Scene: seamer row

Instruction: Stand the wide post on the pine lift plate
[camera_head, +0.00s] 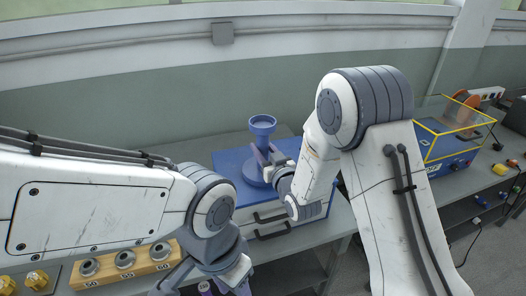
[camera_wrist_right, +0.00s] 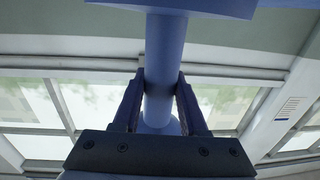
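A blue post (camera_head: 262,133) with a cup-shaped top and a round foot stands upright over the blue top of a drawer cabinet. I take it as the wide post. My right gripper (camera_head: 266,158) is at its stem, below the cup. In the right wrist view the stem (camera_wrist_right: 165,55) is between the two fingers (camera_wrist_right: 161,90), which look closed against it. Whether the foot rests on the cabinet top is not clear. My left gripper (camera_head: 205,284) is low at the bottom edge, partly hidden by its arm. I cannot make out a pine lift plate for certain.
A pine block (camera_head: 125,277) with several metal rings and number labels is on the bench at lower left, beside brass parts (camera_head: 37,278). The blue-topped cabinet (camera_head: 229,160) has drawer handles. A yellow-edged clear case (camera_head: 447,125) stands at the right. The wall is close behind.

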